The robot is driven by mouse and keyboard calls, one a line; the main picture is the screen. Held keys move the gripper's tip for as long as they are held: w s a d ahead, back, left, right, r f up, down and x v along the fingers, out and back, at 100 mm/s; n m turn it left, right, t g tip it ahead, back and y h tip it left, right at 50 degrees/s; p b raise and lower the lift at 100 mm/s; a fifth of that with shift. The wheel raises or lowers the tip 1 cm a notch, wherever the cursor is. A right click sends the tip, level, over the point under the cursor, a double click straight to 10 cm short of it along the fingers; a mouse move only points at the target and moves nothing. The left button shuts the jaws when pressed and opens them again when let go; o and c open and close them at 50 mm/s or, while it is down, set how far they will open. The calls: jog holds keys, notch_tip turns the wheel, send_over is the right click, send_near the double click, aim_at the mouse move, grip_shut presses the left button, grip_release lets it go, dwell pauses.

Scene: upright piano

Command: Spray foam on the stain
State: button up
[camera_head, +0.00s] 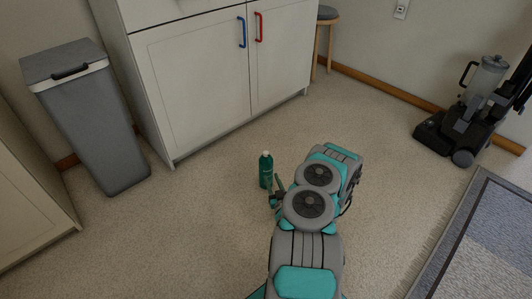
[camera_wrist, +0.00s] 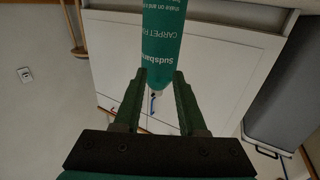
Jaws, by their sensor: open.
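A green can (camera_head: 265,170) with a white top stands upright on the beige carpet in front of the white cabinet. In the wrist view the can (camera_wrist: 164,35) appears upside down, with white lettering that reads "Sudsbane" and "CARPET". My gripper (camera_head: 274,189) is just beside the can, on its near right side. In the wrist view my gripper (camera_wrist: 160,75) is open, its two dark green fingers apart, with the narrow end of the can showing between the fingertips. I cannot tell whether they touch it. I see no clear stain in either view.
The white cabinet (camera_head: 195,75) with a blue and a red handle stands behind the can. A grey bin (camera_head: 90,125) is at left. A stool (camera_head: 326,40) and a black vacuum cleaner (camera_head: 470,120) stand by the wall. A grey rug (camera_head: 480,250) lies at right. Carpet between is clear.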

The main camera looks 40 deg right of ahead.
grip_shut()
dwell(1.0)
